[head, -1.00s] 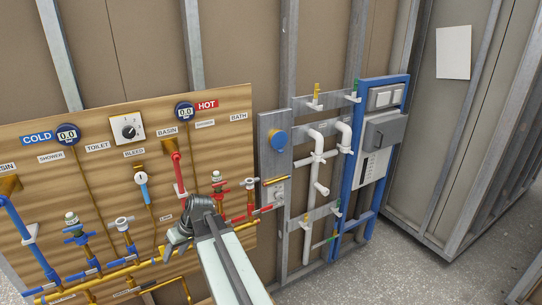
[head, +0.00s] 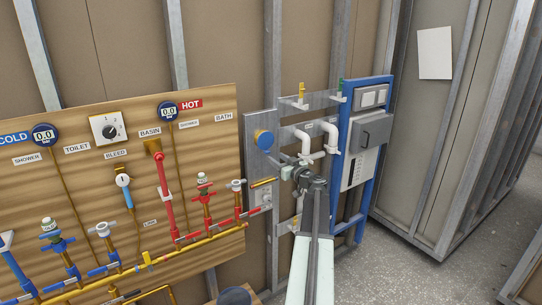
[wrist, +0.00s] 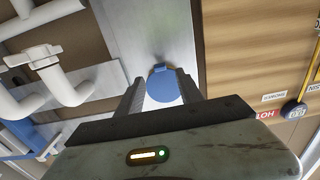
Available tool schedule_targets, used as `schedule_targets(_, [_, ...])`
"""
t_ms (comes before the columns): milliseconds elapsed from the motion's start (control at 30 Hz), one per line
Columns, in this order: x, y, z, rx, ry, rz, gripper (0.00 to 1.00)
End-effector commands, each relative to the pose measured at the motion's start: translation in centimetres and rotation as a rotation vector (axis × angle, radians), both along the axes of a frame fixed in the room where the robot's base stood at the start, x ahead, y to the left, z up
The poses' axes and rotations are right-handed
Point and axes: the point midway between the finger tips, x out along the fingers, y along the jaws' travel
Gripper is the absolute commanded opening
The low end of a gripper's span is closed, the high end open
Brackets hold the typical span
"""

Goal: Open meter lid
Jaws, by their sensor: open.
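The meter lid appears to be the round blue cap (head: 264,140) on a grey metal panel (head: 259,187), right of the wooden board. It looks closed, flat against its housing. In the wrist view the blue lid (wrist: 165,90) shows between my two fingers, with a small tab at its edge. My gripper (head: 287,172) is in front of the panel's right side, lower and to the right of the lid in the head view. It is open, with nothing held. In the wrist view the fingers (wrist: 160,80) frame the lid; whether they touch it I cannot tell.
White pipes (head: 305,142) stand right of the panel, close behind my gripper. A blue frame (head: 344,125) with a grey box (head: 373,131) is farther right. The wooden board (head: 85,130) at left carries gauges, valves and pipes. Bare floor (head: 400,260) lies at lower right.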

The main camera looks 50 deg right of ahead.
Motion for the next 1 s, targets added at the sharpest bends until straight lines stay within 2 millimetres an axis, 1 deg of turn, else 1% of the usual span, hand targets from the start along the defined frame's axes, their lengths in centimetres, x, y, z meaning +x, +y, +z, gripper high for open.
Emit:
schedule_targets(33, [1.0,-0.4,0.0,0.000,0.000,0.002,0.44])
schedule_targets(200, [4.1,-1.5,0.0,0.000,0.001,0.002,0.44])
schedule_targets(300, [5.3,-1.9,0.0,0.001,0.001,0.000,0.44])
schedule_targets(400, [5.7,-2.0,0.0,0.001,0.001,-0.001,0.44])
schedule_targets(567, [5.6,-1.9,0.0,0.001,0.001,-0.001,0.44])
schedule_targets(667, [5.5,-1.9,0.0,0.001,0.001,-0.001,0.19])
schedule_targets(700, [5.5,-1.9,0.0,0.001,0.001,-0.001,0.07])
schedule_targets(733, [5.5,-1.9,0.0,0.001,0.001,-0.001,0.00])
schedule_targets(1000, [5.5,-2.0,0.0,0.002,-0.002,-0.002,0.00])
